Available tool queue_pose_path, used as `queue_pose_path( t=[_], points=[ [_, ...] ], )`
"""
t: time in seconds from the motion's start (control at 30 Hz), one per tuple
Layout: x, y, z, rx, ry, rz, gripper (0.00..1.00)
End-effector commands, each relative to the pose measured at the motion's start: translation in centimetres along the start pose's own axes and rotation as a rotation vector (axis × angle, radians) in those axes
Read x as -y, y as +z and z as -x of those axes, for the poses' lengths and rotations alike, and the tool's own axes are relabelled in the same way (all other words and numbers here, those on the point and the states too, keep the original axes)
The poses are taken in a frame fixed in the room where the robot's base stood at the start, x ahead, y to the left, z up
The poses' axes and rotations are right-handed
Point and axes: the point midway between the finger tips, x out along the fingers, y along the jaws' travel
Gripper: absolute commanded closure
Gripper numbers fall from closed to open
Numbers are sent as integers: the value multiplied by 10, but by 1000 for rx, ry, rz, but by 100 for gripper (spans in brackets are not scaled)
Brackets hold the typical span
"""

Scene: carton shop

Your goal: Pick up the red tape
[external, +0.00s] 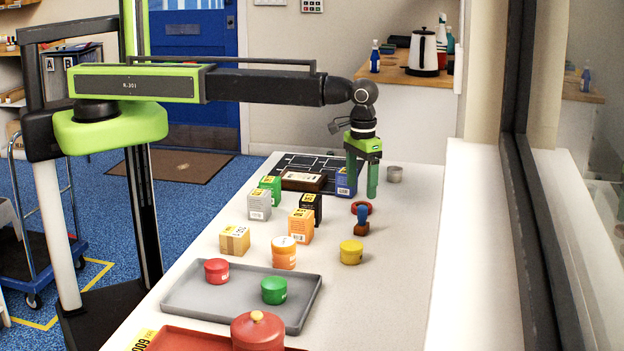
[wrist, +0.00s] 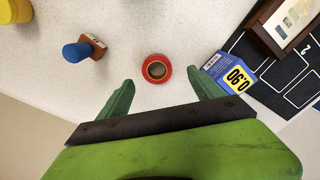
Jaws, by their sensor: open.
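The red tape (wrist: 157,69) is a small roll lying flat on the white counter, its round hole facing up in the wrist view. In the external view the red tape (external: 361,207) lies just behind a blue-handled stamp. My gripper (external: 363,187) points down with its green fingers apart and empty, above the counter and near the tape. In the wrist view my gripper's fingertips (wrist: 160,84) stand on either side of the tape's position, with the tape ahead, between their lines. I cannot tell the exact height above the counter.
The blue-handled stamp (wrist: 84,50) stands left of the tape in the wrist view. A blue box (wrist: 230,72) is close by the right finger. A yellow pot (external: 351,252), several small boxes and a grey tray (external: 309,305) are nearer the camera.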

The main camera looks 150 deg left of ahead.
Motion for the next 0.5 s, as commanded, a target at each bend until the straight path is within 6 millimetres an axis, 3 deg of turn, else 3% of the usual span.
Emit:
queue_pose_path(
  t=[0.3, 0.5],
  points=[
    [-6, 0, -49, -1, 0, 0, 24],
    [-6, 0, -50, -2, 1, 0, 24]
  ],
)
